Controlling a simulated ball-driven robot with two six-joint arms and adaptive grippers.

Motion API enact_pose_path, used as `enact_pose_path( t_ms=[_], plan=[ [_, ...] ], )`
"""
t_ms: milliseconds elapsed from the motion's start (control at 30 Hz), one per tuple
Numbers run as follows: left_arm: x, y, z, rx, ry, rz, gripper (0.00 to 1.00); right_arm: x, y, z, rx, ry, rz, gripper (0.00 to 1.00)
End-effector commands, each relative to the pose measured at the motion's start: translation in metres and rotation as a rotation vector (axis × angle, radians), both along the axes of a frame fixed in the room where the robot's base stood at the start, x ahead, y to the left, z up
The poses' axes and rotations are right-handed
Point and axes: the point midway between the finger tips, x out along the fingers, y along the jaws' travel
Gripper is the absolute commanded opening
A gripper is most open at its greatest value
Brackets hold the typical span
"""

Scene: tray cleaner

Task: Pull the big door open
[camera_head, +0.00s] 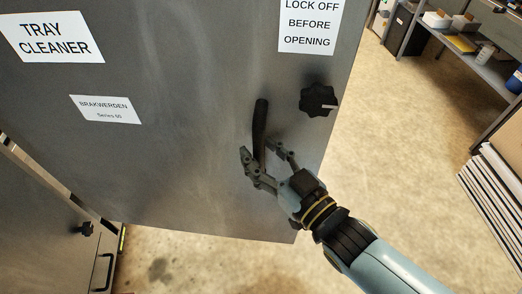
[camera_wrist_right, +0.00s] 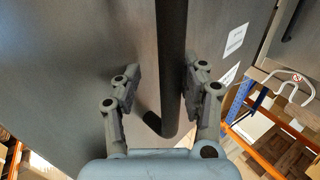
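The big door (camera_head: 180,150) is a grey metal panel with "TRAY CLEANER" and "LOCK OFF BEFORE OPENING" labels. Floor shows below its lower edge and past its right edge. I cannot tell how far it stands open. Its black bar handle (camera_head: 260,130) is near the right edge, beside a black knob (camera_head: 319,100). My right gripper (camera_head: 267,157) is at the handle's lower part, fingers spread on either side. In the right wrist view the handle (camera_wrist_right: 171,60) runs between the open fingers (camera_wrist_right: 160,85), nearer the right one. My left gripper is out of view.
A lower grey cabinet (camera_head: 35,235) with a small knob and handle is at the lower left. Shelving (camera_head: 485,65) with boxes stands at the upper right, above stacked white panels (camera_head: 490,195). The floor (camera_head: 400,150) between is clear.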

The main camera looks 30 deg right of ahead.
Motion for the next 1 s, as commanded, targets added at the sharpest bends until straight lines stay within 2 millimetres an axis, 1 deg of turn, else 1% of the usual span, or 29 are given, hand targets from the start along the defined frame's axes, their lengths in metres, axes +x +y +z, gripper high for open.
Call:
enact_pose_path(
  t_ms=[167, 233, 367, 467, 700, 800, 900, 1000],
  plan=[
    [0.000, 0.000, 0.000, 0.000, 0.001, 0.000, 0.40, 0.002, 0.001, 0.002, 0.002, -0.006, 0.000, 0.44],
    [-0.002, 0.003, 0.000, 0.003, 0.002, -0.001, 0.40, 0.001, 0.001, 0.003, 0.002, -0.007, 0.000, 0.44],
    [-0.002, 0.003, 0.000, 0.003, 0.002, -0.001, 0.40, -0.008, -0.001, 0.002, 0.002, -0.007, 0.000, 0.44],
    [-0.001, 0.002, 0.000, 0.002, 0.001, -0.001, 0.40, -0.026, -0.003, 0.002, 0.002, -0.005, -0.001, 0.44],
    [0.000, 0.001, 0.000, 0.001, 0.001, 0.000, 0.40, -0.080, -0.011, 0.002, 0.000, -0.003, -0.001, 0.44],
    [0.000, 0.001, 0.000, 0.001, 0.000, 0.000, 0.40, -0.098, -0.014, 0.002, 0.001, -0.003, -0.002, 0.44],
    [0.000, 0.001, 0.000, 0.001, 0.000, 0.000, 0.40, -0.110, -0.016, 0.002, 0.000, -0.003, -0.001, 0.44],
    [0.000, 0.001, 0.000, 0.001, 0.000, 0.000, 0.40, -0.117, -0.017, 0.003, 0.001, -0.006, -0.002, 0.44]
  ],
)
